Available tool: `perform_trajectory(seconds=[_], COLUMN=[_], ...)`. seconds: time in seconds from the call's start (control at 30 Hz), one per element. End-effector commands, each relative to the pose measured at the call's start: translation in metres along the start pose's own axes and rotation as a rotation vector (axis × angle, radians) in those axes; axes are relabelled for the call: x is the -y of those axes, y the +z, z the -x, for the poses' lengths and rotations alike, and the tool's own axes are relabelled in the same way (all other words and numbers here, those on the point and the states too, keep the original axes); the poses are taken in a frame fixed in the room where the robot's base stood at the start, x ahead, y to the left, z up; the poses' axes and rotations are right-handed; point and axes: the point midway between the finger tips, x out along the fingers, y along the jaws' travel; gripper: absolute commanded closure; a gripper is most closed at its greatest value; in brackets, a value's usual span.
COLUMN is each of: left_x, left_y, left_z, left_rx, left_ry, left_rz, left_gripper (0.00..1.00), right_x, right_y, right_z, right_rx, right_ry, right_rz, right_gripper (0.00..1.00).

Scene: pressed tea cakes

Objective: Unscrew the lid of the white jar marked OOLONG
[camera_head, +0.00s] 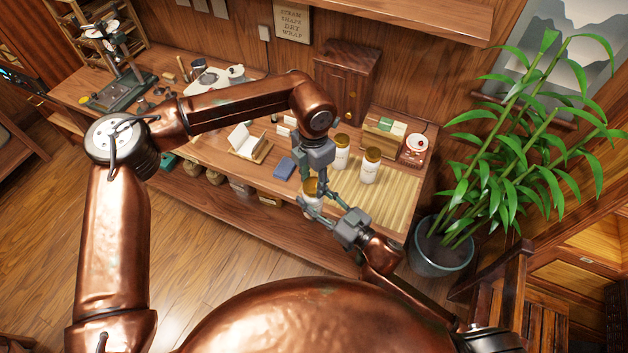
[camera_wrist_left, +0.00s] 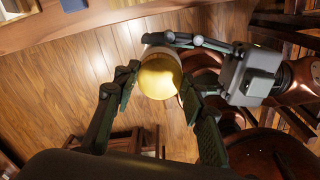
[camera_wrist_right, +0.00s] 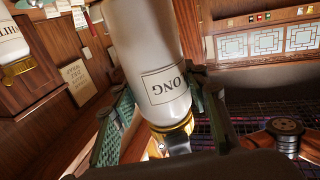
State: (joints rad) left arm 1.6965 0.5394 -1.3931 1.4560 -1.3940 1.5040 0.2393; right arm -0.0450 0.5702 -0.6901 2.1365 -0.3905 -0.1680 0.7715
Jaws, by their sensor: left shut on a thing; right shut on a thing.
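The white jar marked OOLONG (camera_head: 308,201) is held off the table, in front of its edge and above the floor. In the right wrist view the jar (camera_wrist_right: 146,55) appears upside down, with part of its label reading "ONG". Its gold lid (camera_wrist_left: 159,77) is at the jar's top; I cannot tell whether it has turned. My left gripper (camera_wrist_left: 157,88) is shut on the lid from above. My right gripper (camera_head: 318,205) is shut on the jar's white body from the side. The fingers hide parts of the jar.
A blue packet (camera_head: 284,168) lies left of my left gripper. A wooden cabinet (camera_head: 345,82) stands behind. A potted plant (camera_head: 442,256) is at the right.

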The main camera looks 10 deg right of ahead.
Motion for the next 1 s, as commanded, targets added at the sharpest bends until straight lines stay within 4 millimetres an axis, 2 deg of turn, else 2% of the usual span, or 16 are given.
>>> perform_trajectory(seconds=[0.03, 0.8, 1.0], left_x=[-0.0005, -0.0008, 0.0008], left_y=[0.0033, -0.0022, -0.003], left_z=[0.0018, 0.0015, 0.0013], left_rx=[0.013, 0.013, 0.011], left_ry=[0.001, -0.002, -0.001], left_rz=[0.095, 1.638, 1.957], left_gripper=[0.91, 0.91, 0.91], right_x=[0.0057, 0.003, 0.0019], right_y=[-0.0036, -0.0025, -0.0023], right_z=[-0.0005, 0.0003, 0.0003], right_rx=[-0.01, -0.006, -0.005], right_ry=[-0.012, -0.007, -0.005], right_rz=[0.003, 0.002, 0.002], right_gripper=[1.0, 1.0, 1.0])
